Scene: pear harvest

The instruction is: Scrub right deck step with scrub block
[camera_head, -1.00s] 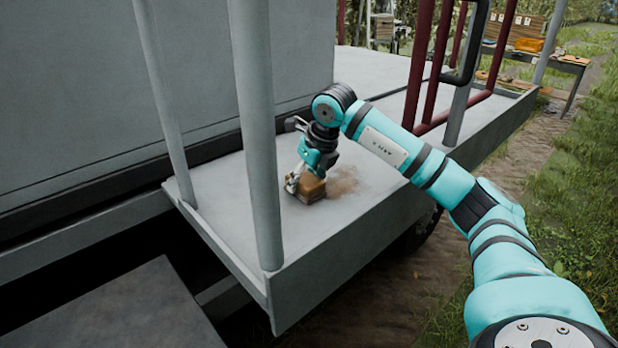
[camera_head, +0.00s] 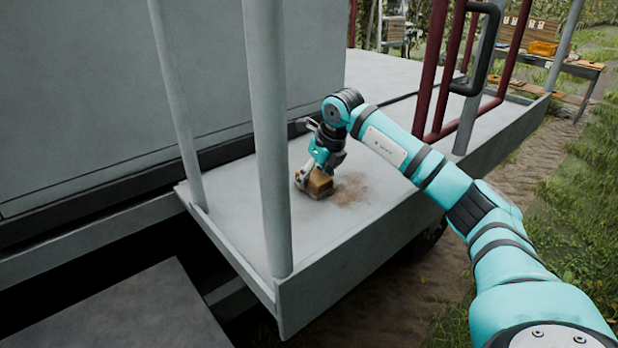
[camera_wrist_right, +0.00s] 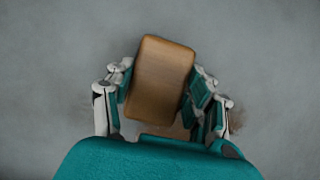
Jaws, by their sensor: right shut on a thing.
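My right gripper (camera_head: 312,178) is shut on the scrub block (camera_head: 320,183), a brown wooden block, low at the surface of the grey deck step (camera_head: 345,230). In the right wrist view the block (camera_wrist_right: 160,78) sits slightly tilted between the two fingers of the gripper (camera_wrist_right: 163,95). A brown dirt smear (camera_head: 350,190) lies on the step just right of the block. Part of the smear also shows beside and below the fingers in the wrist view (camera_wrist_right: 236,120). The block hides the deck under it, so contact is hard to tell. My left gripper is out of view.
A grey post (camera_head: 268,140) rises at the step's near edge, with a thinner post (camera_head: 178,100) to its left. Dark red rails (camera_head: 440,75) and a black handle (camera_head: 484,50) stand to the right. A table (camera_head: 575,68) with an orange item is far right.

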